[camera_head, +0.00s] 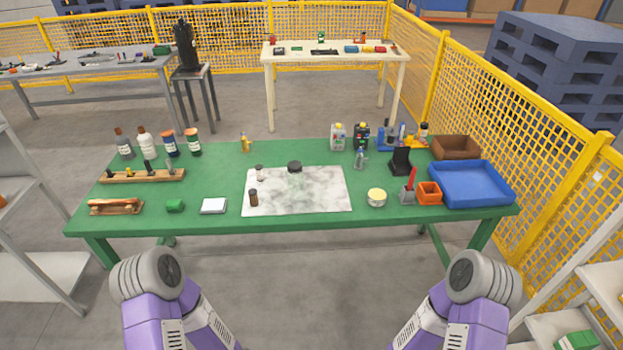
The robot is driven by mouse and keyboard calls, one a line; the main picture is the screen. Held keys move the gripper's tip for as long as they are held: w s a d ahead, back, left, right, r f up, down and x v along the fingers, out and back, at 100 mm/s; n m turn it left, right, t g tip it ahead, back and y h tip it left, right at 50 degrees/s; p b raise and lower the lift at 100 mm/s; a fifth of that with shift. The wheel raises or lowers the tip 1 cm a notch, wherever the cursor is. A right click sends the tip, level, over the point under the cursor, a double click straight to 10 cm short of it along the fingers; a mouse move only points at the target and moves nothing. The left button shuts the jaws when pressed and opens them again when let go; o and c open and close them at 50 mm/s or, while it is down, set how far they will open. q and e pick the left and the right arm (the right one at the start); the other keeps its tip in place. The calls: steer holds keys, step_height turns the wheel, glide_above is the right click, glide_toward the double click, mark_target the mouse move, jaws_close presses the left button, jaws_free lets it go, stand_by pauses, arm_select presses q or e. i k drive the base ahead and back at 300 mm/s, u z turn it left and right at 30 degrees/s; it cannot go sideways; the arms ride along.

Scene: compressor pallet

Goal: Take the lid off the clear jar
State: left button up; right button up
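The clear jar (295,174) stands on the pale marbled mat (325,200) in the middle of the green table. Its glass is faint against the mat. A dark lid (295,166) sits on top of the jar. My two arms show at the bottom left and bottom right, in front of the table and well apart from the jar. Neither gripper is in the picture.
A small white-capped bottle (259,172) and a brown bottle (253,198) stand left of the jar. A round tin (376,197) is right of the mat. A blue tray (472,200) fills the table's right end. The mat's right half is clear.

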mark_target(295, 180)
steer(key=z, duration=0.55)
steer(key=i, duration=0.7)
steer(key=z, duration=0.3)
